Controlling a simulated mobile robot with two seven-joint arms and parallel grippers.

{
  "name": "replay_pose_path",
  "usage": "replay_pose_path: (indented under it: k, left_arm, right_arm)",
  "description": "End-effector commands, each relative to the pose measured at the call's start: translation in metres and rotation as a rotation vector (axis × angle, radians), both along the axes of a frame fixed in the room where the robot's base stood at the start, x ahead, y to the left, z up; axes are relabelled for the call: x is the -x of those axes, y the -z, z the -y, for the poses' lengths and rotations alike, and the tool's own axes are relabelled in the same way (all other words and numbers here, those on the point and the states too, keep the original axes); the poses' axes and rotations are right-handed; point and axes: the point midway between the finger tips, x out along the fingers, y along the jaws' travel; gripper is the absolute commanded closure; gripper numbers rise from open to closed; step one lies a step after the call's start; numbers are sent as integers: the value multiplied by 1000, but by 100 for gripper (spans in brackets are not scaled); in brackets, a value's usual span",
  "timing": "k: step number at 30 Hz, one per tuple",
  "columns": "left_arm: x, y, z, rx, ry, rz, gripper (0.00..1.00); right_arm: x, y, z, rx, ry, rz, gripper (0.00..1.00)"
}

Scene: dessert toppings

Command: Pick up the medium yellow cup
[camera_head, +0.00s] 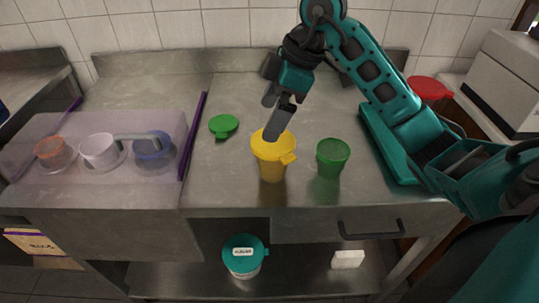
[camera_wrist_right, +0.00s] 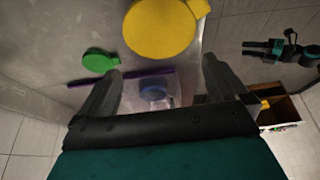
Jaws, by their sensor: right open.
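The yellow cup (camera_head: 272,162) stands upright on the steel counter, with a yellow top and a small tab at its right side. Its round yellow top also shows at the upper middle of the right wrist view (camera_wrist_right: 158,30). My right gripper (camera_head: 274,112) is above the cup, fingers pointing down and left. One finger covers part of the cup's far rim in the head view; I cannot tell whether it touches. The jaws are apart, with no cup between them in the right wrist view (camera_wrist_right: 165,82). My left gripper is not in view.
A green cup (camera_head: 332,158) stands close to the right of the yellow cup. A small green lid or cup (camera_head: 223,125) lies to the left. A clear-covered compartment (camera_head: 60,188) at left holds several cups. A teal container (camera_head: 243,258) sits on the lower shelf.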

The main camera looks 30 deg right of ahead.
Motion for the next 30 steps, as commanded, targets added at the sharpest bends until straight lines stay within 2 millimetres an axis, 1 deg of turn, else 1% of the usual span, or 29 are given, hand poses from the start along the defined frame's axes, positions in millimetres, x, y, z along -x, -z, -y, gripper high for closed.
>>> replay_pose_path:
  k: [1, 3, 6, 9, 14, 17, 21, 24, 30]
  left_arm:
    - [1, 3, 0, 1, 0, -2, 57]
    - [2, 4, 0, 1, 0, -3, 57]
    - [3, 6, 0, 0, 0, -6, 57]
    - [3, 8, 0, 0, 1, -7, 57]
    - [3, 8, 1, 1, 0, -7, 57]
    - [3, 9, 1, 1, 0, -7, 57]
    - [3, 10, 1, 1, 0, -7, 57]
    - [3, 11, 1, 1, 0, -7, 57]
    - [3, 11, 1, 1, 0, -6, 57]
  right_arm:
    - [-1, 12, -4, -2, -2, -7, 0]
    - [-4, 25, -9, -4, -4, -6, 0]
    - [-7, 42, -16, -5, -4, -5, 0]
    - [-10, 54, -20, -4, -6, -5, 0]
    - [-12, 63, -23, -4, -5, -3, 0]
    - [-13, 75, -28, -5, -6, -5, 0]
    - [-15, 95, -35, -6, -6, -5, 0]
    - [-18, 106, -39, -6, -7, -4, 0]
    - [-19, 110, -40, -4, -6, 0, 0]
